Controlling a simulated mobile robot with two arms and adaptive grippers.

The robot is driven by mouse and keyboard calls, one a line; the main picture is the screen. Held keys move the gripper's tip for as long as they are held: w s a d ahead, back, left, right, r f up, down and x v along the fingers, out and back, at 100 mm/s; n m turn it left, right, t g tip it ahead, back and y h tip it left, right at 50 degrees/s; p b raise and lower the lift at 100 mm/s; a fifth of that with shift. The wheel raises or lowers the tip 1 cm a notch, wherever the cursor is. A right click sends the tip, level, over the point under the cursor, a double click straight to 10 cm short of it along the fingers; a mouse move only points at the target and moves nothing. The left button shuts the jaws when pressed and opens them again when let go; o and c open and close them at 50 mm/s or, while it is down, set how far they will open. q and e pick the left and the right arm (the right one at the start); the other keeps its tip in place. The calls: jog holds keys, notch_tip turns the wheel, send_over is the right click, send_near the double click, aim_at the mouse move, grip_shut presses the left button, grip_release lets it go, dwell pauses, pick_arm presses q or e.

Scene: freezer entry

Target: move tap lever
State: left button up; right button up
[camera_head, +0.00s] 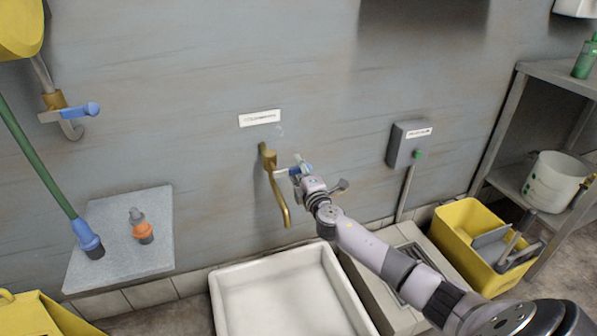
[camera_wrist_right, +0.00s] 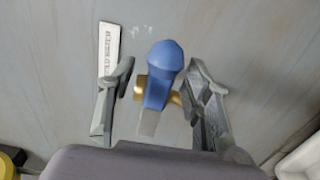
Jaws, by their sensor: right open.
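The brass wall tap (camera_head: 270,172) has a curved spout hanging down over the white basin. Its blue lever (camera_head: 294,171) points to the right, partly hidden by my right gripper (camera_head: 318,174). In the right wrist view the rounded blue lever (camera_wrist_right: 166,58) with a grey shank lies between the two fingers of my right gripper (camera_wrist_right: 161,75). The fingers are open, with a visible gap on each side of the lever. The brass body (camera_wrist_right: 140,88) shows behind it. My left gripper is not in view.
A white basin (camera_head: 222,300) stands below the tap. Another tap with a blue lever (camera_head: 85,110) is on the wall at left, above a grey slab (camera_head: 155,205). A grey wall box (camera_head: 405,148), a yellow bin (camera_head: 455,240) and a metal shelf (camera_head: 490,130) are at right.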

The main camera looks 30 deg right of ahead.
jog(key=shift+c, duration=0.5)
grip_shut()
dwell(0.6)
